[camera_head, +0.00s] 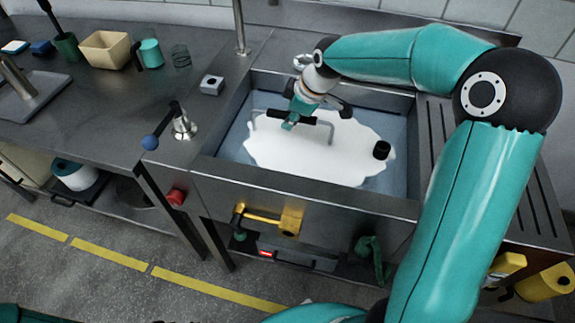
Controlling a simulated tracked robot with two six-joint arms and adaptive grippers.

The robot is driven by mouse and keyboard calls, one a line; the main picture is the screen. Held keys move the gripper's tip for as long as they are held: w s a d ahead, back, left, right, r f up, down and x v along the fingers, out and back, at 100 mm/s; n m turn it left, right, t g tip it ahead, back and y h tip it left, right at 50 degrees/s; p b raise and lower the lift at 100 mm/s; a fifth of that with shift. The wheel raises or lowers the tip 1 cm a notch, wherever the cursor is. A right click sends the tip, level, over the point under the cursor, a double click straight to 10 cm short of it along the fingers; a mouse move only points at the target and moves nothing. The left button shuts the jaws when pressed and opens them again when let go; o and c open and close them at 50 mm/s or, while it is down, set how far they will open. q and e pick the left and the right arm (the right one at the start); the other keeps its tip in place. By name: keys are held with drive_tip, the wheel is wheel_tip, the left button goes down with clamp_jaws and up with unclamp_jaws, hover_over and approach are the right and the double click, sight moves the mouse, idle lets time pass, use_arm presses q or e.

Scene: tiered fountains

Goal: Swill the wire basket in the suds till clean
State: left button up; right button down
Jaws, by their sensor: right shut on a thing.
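My right gripper (292,121) reaches down over the sink (205,163) from the right and is shut on the black grip of a handle. The handle's grey wire ends (331,132) bend down into white suds (300,155) on the bluish water. I take this to be the wire basket's handle; the basket's body is hidden under the suds. A short black cylinder (382,150) stands up out of the suds at the right side. My left gripper is out of view.
A tap lever with a blue knob (150,142) stands left of the sink. A tan bin (104,49), a teal cup (151,53) and a wire coil (181,56) are on the left counter. A ribbed drainboard (500,180) lies right, partly behind my arm.

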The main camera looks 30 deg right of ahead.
drive_tip(key=shift+f, duration=0.35)
drive_tip(key=shift+r, duration=0.2)
drive_tip(key=shift+r+p, duration=1)
drive_tip(key=shift+r, duration=0.4)
drive_tip(key=shift+f+b, duration=1.4)
drive_tip(key=shift+f, duration=0.2)
drive_tip(key=shift+r, duration=0.15)
